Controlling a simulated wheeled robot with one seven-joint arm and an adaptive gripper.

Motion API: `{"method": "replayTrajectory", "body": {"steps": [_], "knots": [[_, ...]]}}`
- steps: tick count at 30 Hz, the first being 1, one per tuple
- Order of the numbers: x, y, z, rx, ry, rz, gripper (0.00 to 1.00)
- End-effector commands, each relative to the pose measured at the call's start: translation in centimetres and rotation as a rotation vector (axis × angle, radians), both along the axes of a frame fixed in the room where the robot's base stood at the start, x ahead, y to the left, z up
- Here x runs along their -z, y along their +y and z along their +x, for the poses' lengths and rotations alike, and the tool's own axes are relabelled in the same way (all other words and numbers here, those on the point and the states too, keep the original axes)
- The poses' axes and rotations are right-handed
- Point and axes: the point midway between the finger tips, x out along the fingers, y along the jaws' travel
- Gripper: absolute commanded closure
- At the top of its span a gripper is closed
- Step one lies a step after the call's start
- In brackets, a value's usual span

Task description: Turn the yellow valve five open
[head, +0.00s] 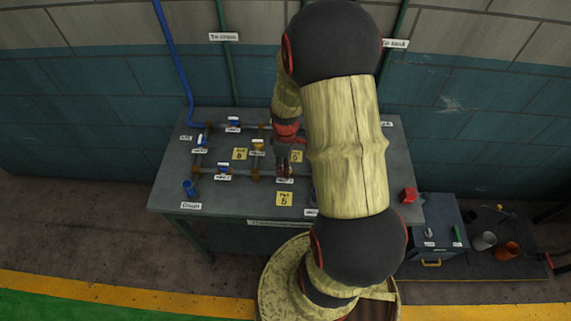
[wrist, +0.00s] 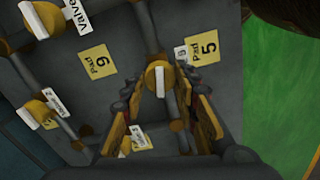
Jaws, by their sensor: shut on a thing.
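In the wrist view a yellow valve (wrist: 152,78) with a pale bar handle (wrist: 160,82) sits on a grey pipe. The bar appears roughly in line with the pipe above it in the picture. My gripper (wrist: 158,88) has its fingers on both sides of this valve and is shut on it. A label beside it is partly covered, so I cannot read the valve's number; a yellow pad card marked 5 (wrist: 204,47) lies close by. In the head view my gripper (head: 284,160) reaches down to the bench piping and hides the valve.
The bench (head: 232,200) carries pipes and several other valves, including a blue-handled one (head: 223,168). Another yellow valve (wrist: 40,20) shows in the wrist view. A red block (head: 408,195) lies at the bench's right. A lower cabinet (head: 432,218) and cups stand further right.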

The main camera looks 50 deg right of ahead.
Motion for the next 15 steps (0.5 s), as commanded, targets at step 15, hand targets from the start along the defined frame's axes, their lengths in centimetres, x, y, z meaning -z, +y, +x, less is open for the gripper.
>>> {"method": "replayTrajectory", "body": {"steps": [15], "knots": [[0.01,0.02,-0.02,-0.243,0.000,0.001,0.95]]}}
